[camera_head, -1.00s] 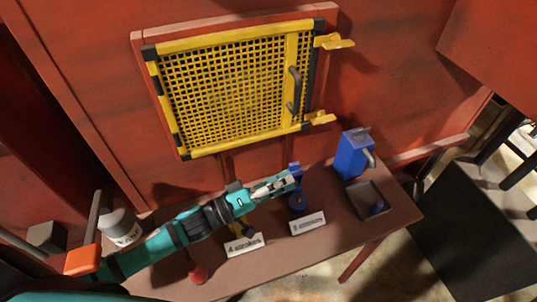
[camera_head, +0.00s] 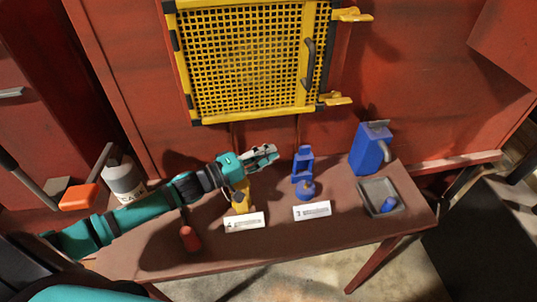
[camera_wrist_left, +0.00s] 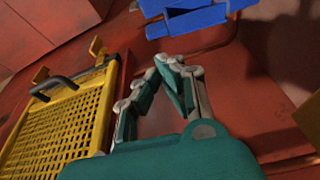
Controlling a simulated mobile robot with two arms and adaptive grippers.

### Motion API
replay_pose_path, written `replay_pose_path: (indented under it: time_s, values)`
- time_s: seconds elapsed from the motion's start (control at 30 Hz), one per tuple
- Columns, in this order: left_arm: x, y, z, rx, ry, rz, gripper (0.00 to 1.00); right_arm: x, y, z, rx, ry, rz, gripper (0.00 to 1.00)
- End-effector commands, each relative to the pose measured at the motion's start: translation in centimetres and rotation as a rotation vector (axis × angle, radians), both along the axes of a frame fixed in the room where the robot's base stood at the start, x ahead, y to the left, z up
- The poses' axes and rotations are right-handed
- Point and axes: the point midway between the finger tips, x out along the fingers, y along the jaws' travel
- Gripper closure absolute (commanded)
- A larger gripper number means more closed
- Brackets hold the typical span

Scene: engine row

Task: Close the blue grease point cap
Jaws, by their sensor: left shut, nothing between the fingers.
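The blue grease point (camera_head: 307,190) stands on the brown table behind a white label. Its blue cap piece (camera_head: 304,158) stands upright above the round base, like an open frame, and does not lie down over it. My left gripper (camera_head: 271,152) is shut and empty, to the left of the cap and apart from it in the head view. In the left wrist view its fingertips (camera_wrist_left: 170,62) are together, below a blue part (camera_wrist_left: 190,17). I cannot tell for sure whether that part is the cap. My right gripper is not in view.
A yellow grease point (camera_head: 241,196) is partly hidden under my left arm. A red one (camera_head: 190,239) stands nearer. A blue box with a spout (camera_head: 371,147) and a grey tray (camera_head: 397,208) are at right. A yellow mesh door (camera_head: 245,60) is behind.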

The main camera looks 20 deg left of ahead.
Motion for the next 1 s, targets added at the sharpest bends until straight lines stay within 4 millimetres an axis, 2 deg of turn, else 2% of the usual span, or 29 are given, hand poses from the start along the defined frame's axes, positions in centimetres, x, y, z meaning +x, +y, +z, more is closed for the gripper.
replay_pose_path:
  time_s: [0.17, 0.4, 0.63, 1.0]
  values:
    - [2.9, -2.1, 0.4, -0.003, -0.003, 0.001, 1.0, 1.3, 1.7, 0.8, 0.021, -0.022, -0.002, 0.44]
    - [5.1, -3.9, 0.3, -0.001, -0.001, -0.001, 1.0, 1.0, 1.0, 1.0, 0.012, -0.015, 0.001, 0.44]
    - [5.5, -4.2, 0.2, 0.001, -0.001, -0.001, 1.0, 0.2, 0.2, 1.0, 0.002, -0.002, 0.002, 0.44]
    - [5.3, -4.3, 0.3, 0.009, -0.014, -0.001, 1.0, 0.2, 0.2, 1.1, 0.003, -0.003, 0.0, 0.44]
